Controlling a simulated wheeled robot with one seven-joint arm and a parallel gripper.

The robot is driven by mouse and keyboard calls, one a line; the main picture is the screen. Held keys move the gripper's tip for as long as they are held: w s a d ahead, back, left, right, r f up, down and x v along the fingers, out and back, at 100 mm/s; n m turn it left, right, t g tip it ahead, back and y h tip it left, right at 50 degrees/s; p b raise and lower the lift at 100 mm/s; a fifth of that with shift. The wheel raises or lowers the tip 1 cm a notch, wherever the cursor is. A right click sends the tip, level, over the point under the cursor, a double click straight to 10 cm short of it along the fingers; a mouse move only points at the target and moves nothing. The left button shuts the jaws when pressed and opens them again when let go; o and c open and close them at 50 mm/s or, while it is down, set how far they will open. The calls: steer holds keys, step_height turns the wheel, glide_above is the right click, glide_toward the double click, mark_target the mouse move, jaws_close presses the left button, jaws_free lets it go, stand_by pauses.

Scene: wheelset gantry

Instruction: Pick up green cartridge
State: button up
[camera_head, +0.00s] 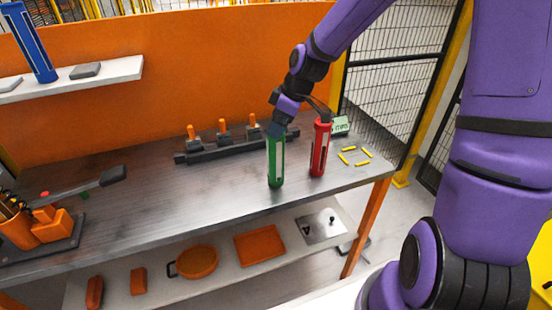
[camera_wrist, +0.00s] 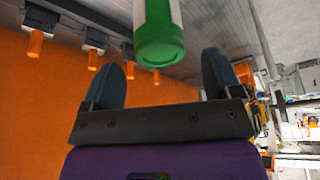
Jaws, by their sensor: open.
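The green cartridge (camera_head: 276,162) stands upright on the grey bench, with a pale panel down its side. My gripper (camera_head: 283,127) is at its upper end in the head view, and its fingers are mostly hidden there. In the wrist view my gripper (camera_wrist: 165,66) is open, with two dark fingers spread wide. One end of the green cartridge (camera_wrist: 158,40) appears ahead, in line with the gap between the fingers. Clear space shows on both sides of it, and neither finger visibly touches it.
A red cartridge (camera_head: 320,148) stands close to the right of the green one. A dark rack (camera_head: 232,146) with orange pegs lies behind to the left. Yellow sticks (camera_head: 347,158) and a small green sign (camera_head: 340,125) are at the right.

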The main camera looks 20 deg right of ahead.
mark_target(275, 149)
steer(key=shift+x, duration=2.55)
steer(key=shift+s+d, duration=0.1)
steer(key=c, duration=1.5)
